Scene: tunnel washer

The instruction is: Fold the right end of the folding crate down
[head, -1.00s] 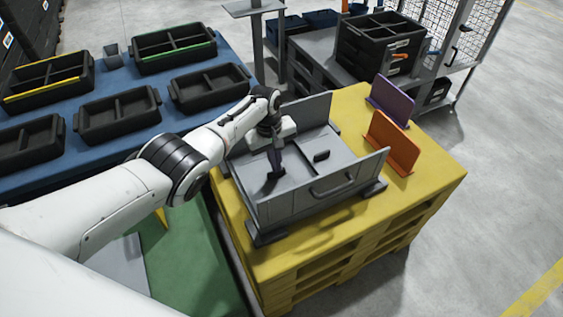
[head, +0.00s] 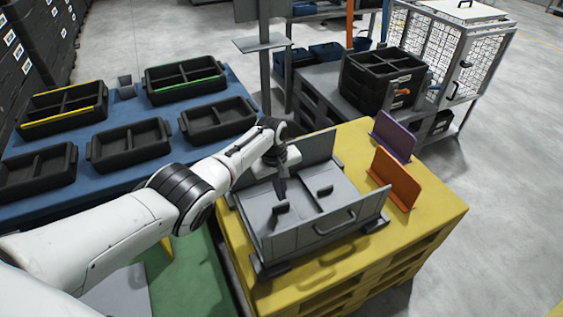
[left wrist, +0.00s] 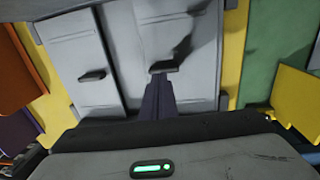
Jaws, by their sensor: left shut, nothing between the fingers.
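The grey folding crate (head: 312,235) stands on a yellow pallet. Its back wall (head: 310,148) and its front wall, with a handle (head: 336,222), are upright. Two end panels lie flat inside, side by side: the left panel (head: 259,195) and the right panel (head: 340,181), each with a black tab. Both panels also show in the left wrist view, (left wrist: 180,35) and (left wrist: 75,50). My left gripper (head: 282,199) is shut and empty, pointing down over the left panel close to its tab (left wrist: 164,66). Whether it touches is unclear. My right gripper is out of view.
An orange divider (head: 397,180) and a purple divider (head: 393,137) stand on the yellow pallet (head: 425,215) right of the crate. A blue table (head: 185,150) with several black trays is at the left. Black crates (head: 385,80) stand behind. Grey floor is clear at right.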

